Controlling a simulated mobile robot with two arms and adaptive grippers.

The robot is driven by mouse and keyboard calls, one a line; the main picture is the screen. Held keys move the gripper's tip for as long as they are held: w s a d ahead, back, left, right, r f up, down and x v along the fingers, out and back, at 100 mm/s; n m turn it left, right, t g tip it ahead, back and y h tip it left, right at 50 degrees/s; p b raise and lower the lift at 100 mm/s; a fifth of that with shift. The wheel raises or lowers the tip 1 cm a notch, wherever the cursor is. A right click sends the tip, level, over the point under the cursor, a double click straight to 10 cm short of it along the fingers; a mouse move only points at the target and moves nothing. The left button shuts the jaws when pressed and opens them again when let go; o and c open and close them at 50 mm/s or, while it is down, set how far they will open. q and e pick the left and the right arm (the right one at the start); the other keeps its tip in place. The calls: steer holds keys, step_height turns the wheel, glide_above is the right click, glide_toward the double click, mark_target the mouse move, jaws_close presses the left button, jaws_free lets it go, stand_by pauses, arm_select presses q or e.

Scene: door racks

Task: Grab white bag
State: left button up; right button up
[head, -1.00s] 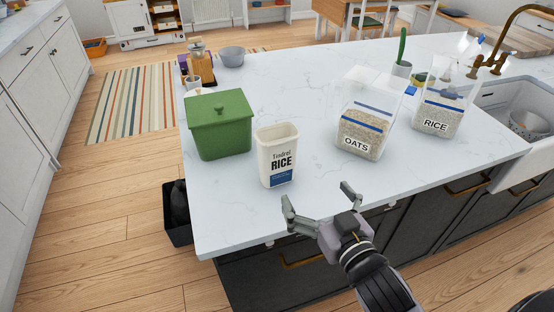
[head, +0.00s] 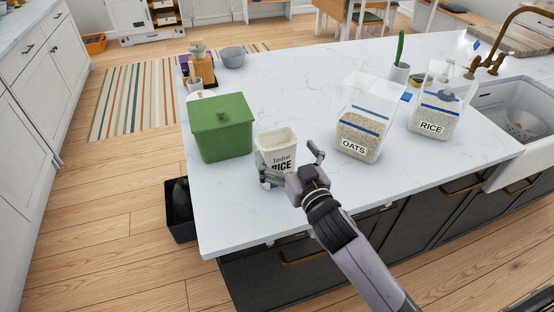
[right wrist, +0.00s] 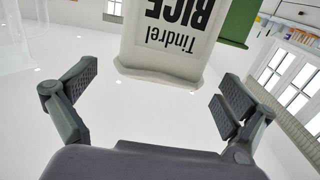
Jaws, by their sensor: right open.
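The white bag (head: 277,142) stands upright on the front left of the white worktop, printed "Tindrel RICE", with its top open. My right gripper (head: 289,160) is open at the bag's near side. In the head view one finger is at its lower left and the other off its right side. The gripper hides the lower part of the bag. In the right wrist view the bag (right wrist: 165,45) appears upside down, centred beyond the gap between the open fingers (right wrist: 158,88). I cannot tell whether the fingers touch it. My left gripper is not in view.
A green lidded bin (head: 222,128) stands close to the left of the bag. Clear oats (head: 361,120) and rice (head: 434,110) containers stand to the right. The worktop (head: 300,85) is clear behind the bag. A sink (head: 515,105) is at far right.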

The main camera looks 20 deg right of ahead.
steer(key=w, duration=0.1)
steer(key=w+p, duration=0.1)
steer(key=w, duration=0.1)
steer(key=shift+w+a+r, duration=0.2)
steer(key=shift+w+a, duration=0.05)
steer(key=shift+w, duration=0.15)
steer(key=shift+w+a+f+p, duration=0.1)
steer(key=shift+w+p, duration=0.2)
steer(key=shift+w, duration=0.2)
steer(key=shift+s, duration=0.1)
steer(key=shift+c, duration=0.5)
steer(key=c, duration=1.9)
